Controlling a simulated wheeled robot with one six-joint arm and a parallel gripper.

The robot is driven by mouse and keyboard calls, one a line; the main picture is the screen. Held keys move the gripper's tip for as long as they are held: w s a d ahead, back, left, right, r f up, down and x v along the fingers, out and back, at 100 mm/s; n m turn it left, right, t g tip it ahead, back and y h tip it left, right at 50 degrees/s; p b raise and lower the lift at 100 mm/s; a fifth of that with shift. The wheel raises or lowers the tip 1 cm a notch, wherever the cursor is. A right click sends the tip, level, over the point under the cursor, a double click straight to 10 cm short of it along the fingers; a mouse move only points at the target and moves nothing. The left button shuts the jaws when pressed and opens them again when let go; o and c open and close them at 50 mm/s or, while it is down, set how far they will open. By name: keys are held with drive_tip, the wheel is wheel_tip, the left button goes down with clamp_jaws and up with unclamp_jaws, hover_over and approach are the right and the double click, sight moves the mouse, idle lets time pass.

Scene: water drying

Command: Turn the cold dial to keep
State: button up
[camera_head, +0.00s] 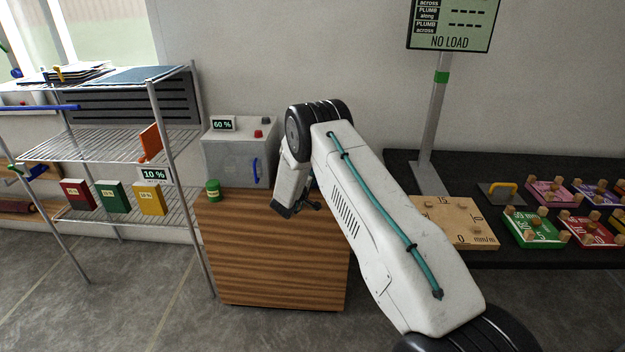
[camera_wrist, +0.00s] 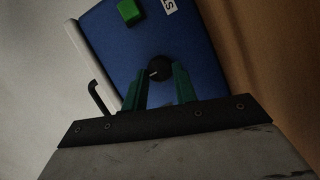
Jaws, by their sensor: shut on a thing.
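In the wrist view, a round black dial (camera_wrist: 157,69) with a pale pointer mark sits on a blue panel (camera_wrist: 115,55). The pointer is aimed toward the left and slightly down. The two green fingers of my gripper (camera_wrist: 160,80) stand on either side of the dial and are shut on it.
A grey box (camera_head: 228,165) with a 60 % display, a red button and a blue handle stands on the cabinet, beside a green cylinder (camera_head: 213,190). A wire rack (camera_head: 110,145) is left. A dark bench (camera_head: 400,165) with boards is right.

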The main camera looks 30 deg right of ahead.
drive_tip(key=shift+w+a, duration=0.1)
idle(0.4)
drive_tip(key=o, duration=1)
drive_tip(key=shift+a, duration=0.1)
drive_tip(key=v, duration=0.7)
drive_tip(key=shift+s+a, duration=0.25)
